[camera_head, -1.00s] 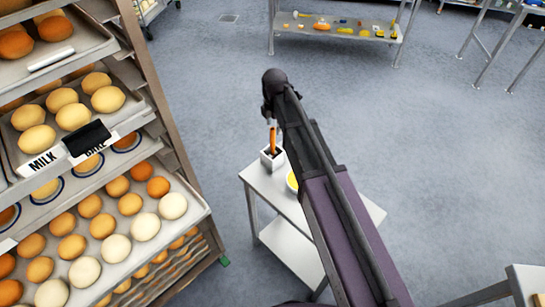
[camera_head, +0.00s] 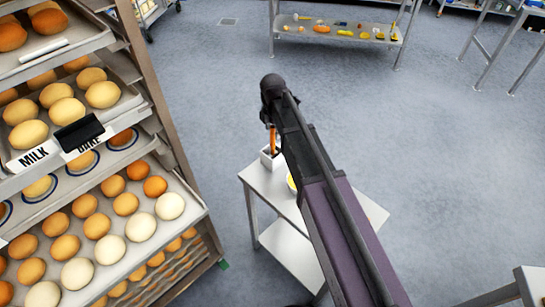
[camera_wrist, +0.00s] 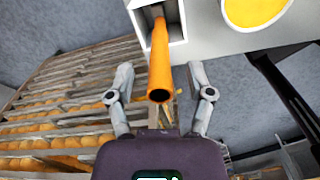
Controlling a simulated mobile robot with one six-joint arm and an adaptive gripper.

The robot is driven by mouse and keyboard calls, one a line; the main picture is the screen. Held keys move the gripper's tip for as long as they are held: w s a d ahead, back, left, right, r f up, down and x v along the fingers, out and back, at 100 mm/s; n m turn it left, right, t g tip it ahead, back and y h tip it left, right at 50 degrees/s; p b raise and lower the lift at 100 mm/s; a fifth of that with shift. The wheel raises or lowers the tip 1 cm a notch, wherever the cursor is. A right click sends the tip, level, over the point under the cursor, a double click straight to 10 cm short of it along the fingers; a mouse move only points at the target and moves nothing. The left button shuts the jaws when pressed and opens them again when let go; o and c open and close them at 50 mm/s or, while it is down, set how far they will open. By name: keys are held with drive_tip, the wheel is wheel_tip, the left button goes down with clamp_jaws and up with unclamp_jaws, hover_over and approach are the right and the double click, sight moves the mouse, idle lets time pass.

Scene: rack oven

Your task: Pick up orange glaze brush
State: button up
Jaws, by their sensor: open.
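The orange glaze brush (camera_head: 272,138) stands upright in a small white square holder (camera_head: 266,160) on the small side table. In the wrist view its orange handle (camera_wrist: 159,62) points toward the camera, with its lower end inside the holder (camera_wrist: 178,30). My gripper (camera_wrist: 160,78) is open, with one finger on each side of the handle and visible gaps between. In the head view my arm covers the gripper and part of the table.
The small white table (camera_head: 262,183) also bears a bowl of yellow glaze (camera_wrist: 255,8), mostly hidden by my arm in the head view. A rack with trays of buns (camera_head: 110,215) stands at left. Open floor (camera_head: 420,170) lies to the right.

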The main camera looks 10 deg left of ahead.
sight(273, 145)
drive_tip(key=shift+f+b, duration=0.85)
drive_tip(key=shift+f, duration=0.3)
clamp_jaws()
